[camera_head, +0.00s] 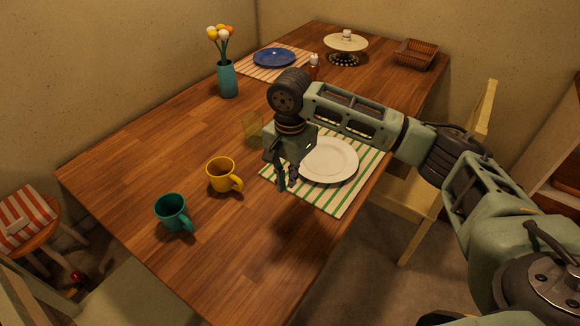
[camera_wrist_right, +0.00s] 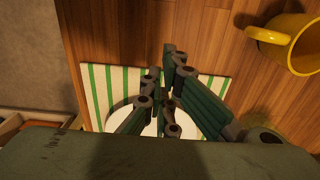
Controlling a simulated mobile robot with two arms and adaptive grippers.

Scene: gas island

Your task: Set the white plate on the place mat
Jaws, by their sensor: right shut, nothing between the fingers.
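The white plate (camera_head: 330,160) lies on the green-and-white striped place mat (camera_head: 335,200), near the table's right edge. In the right wrist view the plate (camera_wrist_right: 120,118) shows partly behind the fingers, on the striped mat (camera_wrist_right: 97,88). My right gripper (camera_head: 286,184) points down above the mat's left side, beside the plate's left rim, shut with nothing between its fingers. The fingers also show in the right wrist view (camera_wrist_right: 165,100). Part of the plate's left side is hidden by the gripper. My left gripper is not in view.
A yellow mug (camera_head: 221,175) and a teal mug (camera_head: 172,212) stand left of the mat. A glass (camera_head: 253,128) is close behind the gripper. A vase (camera_head: 227,80), blue plate (camera_head: 274,57), bottle (camera_head: 314,66), cake stand (camera_head: 345,45) and basket (camera_head: 416,53) stand farther back. The table's front is clear.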

